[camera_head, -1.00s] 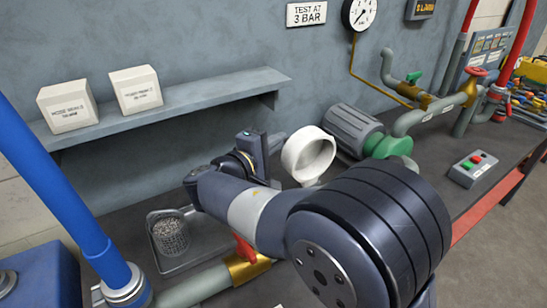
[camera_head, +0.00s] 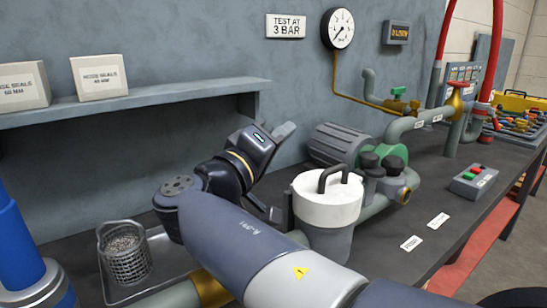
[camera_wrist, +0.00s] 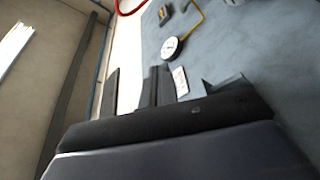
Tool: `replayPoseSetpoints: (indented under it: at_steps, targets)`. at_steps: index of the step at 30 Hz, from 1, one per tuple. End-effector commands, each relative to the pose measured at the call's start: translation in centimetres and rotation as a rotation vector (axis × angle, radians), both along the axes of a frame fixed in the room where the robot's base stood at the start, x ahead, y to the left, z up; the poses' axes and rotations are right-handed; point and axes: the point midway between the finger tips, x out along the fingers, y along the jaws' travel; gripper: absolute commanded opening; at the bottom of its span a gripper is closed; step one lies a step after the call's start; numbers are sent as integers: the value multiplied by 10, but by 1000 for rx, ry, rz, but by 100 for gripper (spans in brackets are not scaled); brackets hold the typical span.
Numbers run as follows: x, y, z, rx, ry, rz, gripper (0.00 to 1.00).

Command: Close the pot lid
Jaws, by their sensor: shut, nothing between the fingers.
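The grey pot (camera_head: 328,243) stands on the bench. Its white lid (camera_head: 325,208), with a dark arched handle on top, lies flat over the mouth. No gap shows between lid and pot from this side. My gripper (camera_head: 285,131) is behind and left of the lid, above its level and apart from it, pointing toward the wall. In the wrist view the dark fingers (camera_wrist: 157,86) are together and empty, and the pot is not in view. My arm hides the lower front of the pot.
A wire basket (camera_head: 125,255) stands in a metal tray at the left. A shelf with white boxes (camera_head: 99,77) is above. A motor (camera_head: 340,146) and pipes with valves are behind and right of the pot. A button box (camera_head: 474,182) is farther right.

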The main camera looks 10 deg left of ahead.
Motion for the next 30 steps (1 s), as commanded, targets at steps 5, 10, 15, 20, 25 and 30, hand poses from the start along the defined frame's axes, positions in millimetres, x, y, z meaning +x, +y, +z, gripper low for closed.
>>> replayPoseSetpoints:
  at_steps: [5, 10, 15, 20, 25, 30]
  targets:
    - [-13, -15, -7, 22, -18, 1, 0]
    - [-23, -27, -9, 19, -15, 0, 0]
    - [-31, -36, -12, 17, -14, 1, 0]
    - [-36, -42, -15, 16, -14, 1, 0]
    - [-39, -45, -17, 16, -13, 0, 0]
    - [-40, -46, -17, 16, -13, 0, 0]
